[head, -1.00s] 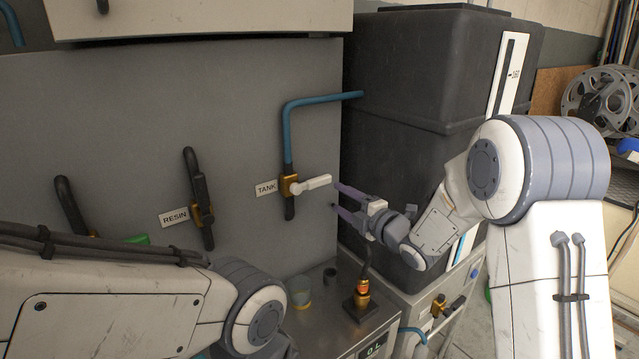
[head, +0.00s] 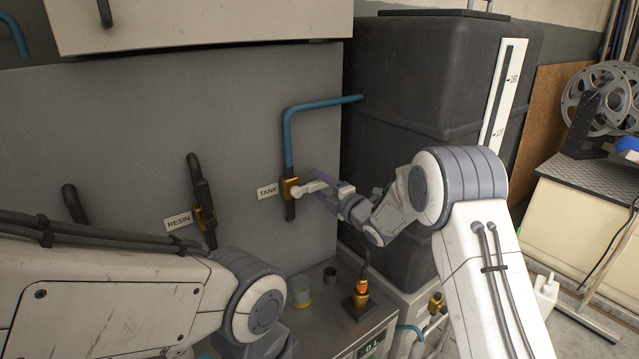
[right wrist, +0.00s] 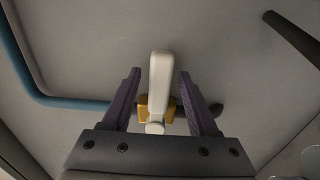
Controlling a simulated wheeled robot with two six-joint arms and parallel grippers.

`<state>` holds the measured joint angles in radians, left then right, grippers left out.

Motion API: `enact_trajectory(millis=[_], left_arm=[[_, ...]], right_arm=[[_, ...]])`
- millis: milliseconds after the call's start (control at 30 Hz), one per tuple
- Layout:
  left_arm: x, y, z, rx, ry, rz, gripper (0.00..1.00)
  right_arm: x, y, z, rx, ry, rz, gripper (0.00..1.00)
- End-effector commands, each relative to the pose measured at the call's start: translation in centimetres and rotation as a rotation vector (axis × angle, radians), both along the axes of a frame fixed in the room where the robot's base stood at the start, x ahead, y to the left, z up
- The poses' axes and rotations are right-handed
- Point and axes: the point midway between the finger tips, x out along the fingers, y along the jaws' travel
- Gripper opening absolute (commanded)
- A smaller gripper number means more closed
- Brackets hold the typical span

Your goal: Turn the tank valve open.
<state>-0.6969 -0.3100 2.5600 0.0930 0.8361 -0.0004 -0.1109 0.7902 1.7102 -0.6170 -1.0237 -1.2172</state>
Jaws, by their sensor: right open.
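The tank valve has a brass body (head: 289,188) on a blue pipe (head: 289,140), beside a TANK label (head: 267,191). Its white lever handle (head: 312,188) points sideways to the right, across the pipe. My right gripper (head: 326,190) is at the lever's free end. In the right wrist view the lever (right wrist: 160,85) stands between the two open fingers (right wrist: 158,105), with a gap on each side, and the brass body (right wrist: 144,108) shows behind it. My left arm comes in at the lower left in the head view; its gripper is out of view.
A RESIN label (head: 179,221) and another valve (head: 204,205) are left on the same grey panel. Below are a small cup (head: 300,291) and a brass fitting (head: 361,292) on a metal top. A big dark tank (head: 430,80) stands right, with a reel (head: 598,100) beyond.

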Motion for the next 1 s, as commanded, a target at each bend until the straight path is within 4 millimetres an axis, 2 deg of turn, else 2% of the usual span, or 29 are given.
enact_trajectory(millis=[167, 333, 1000], left_arm=[[0.0, 0.0, -0.03, 0.0, 0.0, 0.0, 0.5], [0.0, 0.0, -0.03, 0.0, 0.0, 0.0, 0.5], [0.0, 0.0, -0.02, 0.0, 0.0, 0.0, 0.5]], right_arm=[[-0.01, -0.04, -0.01, 0.0, 0.0, 0.0, 0.6], [-0.02, -0.06, -0.01, 0.0, 0.0, 0.0, 0.0], [-0.02, -0.06, -0.02, 0.0, 0.0, -0.001, 0.0]])
